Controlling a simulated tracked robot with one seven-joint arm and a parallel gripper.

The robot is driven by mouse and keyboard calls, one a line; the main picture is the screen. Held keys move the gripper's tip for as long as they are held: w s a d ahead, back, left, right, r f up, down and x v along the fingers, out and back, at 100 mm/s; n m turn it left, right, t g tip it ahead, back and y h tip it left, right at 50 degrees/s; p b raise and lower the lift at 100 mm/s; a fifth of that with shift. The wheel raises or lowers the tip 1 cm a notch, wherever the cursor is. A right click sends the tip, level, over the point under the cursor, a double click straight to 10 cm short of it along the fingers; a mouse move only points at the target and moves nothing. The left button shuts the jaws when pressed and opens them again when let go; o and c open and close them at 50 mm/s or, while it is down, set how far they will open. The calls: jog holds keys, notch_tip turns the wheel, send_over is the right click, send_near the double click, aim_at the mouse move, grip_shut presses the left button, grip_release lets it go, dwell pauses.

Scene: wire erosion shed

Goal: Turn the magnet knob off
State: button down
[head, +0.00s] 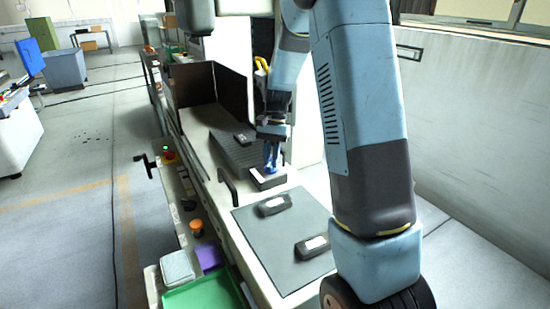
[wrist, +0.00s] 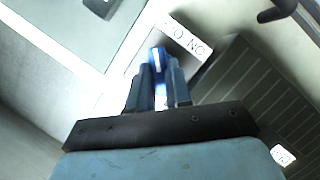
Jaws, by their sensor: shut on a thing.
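The blue magnet knob (wrist: 157,58) stands between my finger tips in the wrist view, with a bright strip along it. My gripper (wrist: 158,80) is shut on it; the fingers hide its lower part. Beside the knob, a white label (wrist: 185,38) carries dark letters, partly readable as "O" and "N". In the head view this label lies on the dark block (head: 256,184) under my gripper.
A small dark part (head: 243,139) with a pale label lies on the magnet plate. Two similar parts (head: 274,206) (head: 312,246) lie on a grey mat (head: 277,239). Dark guard walls (head: 231,92) stand behind the plate. A green tray (head: 205,293) and orange button (head: 196,227) are at front left.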

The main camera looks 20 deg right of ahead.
jog(key=shift+w+a+r, duration=0.1)
jog(key=shift+w+r, duration=0.05)
jog(key=shift+w, duration=0.05)
jog(key=c, duration=1)
grip_release()
jog(key=shift+c, duration=0.2)
jog(key=v, duration=1.3)
jog(key=shift+r, duration=0.2)
